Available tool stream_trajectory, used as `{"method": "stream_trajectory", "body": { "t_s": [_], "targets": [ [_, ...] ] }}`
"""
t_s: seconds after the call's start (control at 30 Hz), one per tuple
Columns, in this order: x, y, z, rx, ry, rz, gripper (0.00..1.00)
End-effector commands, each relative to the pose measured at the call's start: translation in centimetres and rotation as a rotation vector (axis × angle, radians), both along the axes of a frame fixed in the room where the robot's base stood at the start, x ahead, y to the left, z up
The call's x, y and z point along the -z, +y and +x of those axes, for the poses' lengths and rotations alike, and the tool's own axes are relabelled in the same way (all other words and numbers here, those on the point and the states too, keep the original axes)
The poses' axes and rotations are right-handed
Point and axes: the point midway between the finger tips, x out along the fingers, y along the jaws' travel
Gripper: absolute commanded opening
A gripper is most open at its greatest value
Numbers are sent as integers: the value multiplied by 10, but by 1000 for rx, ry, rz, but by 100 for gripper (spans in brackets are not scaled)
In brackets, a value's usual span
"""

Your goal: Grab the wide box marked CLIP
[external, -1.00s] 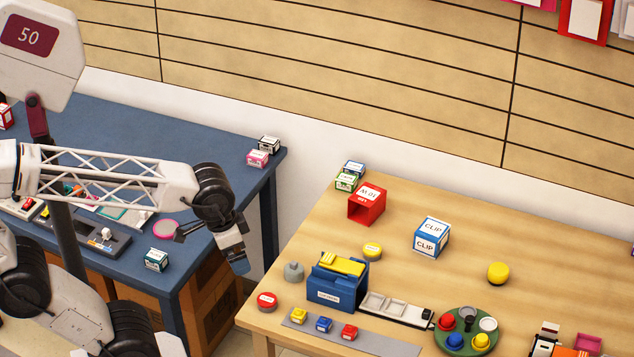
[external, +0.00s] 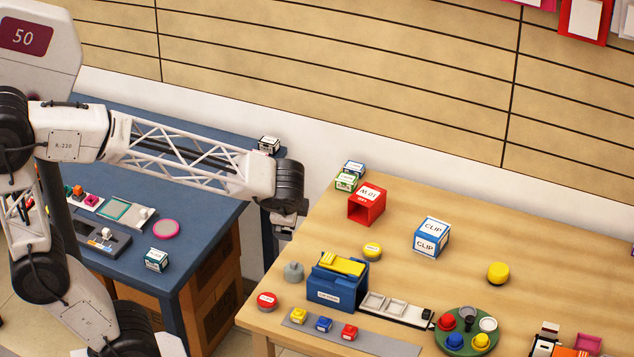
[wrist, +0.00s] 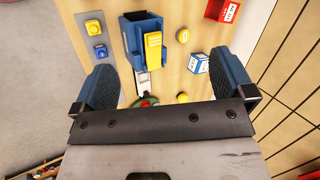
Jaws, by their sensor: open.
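The wide CLIP box (external: 432,237) is blue and white, with CLIP on its top and front. It sits upright on the wooden table, right of the red box (external: 366,204). In the wrist view the CLIP box (wrist: 198,64) shows between the fingers, close to the right one. My gripper (external: 285,228) hangs near the left edge of the wooden table, well left of the CLIP box and apart from it. In the wrist view my gripper (wrist: 162,66) has its two dark fingers wide apart with nothing held.
A blue bin (external: 335,288) with a yellow item on top stands in front of the CLIP box. A yellow round button (external: 372,251) and a yellow knob (external: 498,273) lie to either side. A green round tray (external: 467,338) is in front. Wood around the box is clear.

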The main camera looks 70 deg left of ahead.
Motion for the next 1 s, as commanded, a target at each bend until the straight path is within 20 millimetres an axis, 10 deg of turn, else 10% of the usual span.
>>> {"method": "stream_trajectory", "body": {
  "t_s": [0.57,1.0],
  "targets": [
    [60,51,188,577,237,563,100],
    [156,50,316,1069,439,943,100]
  ]
}}
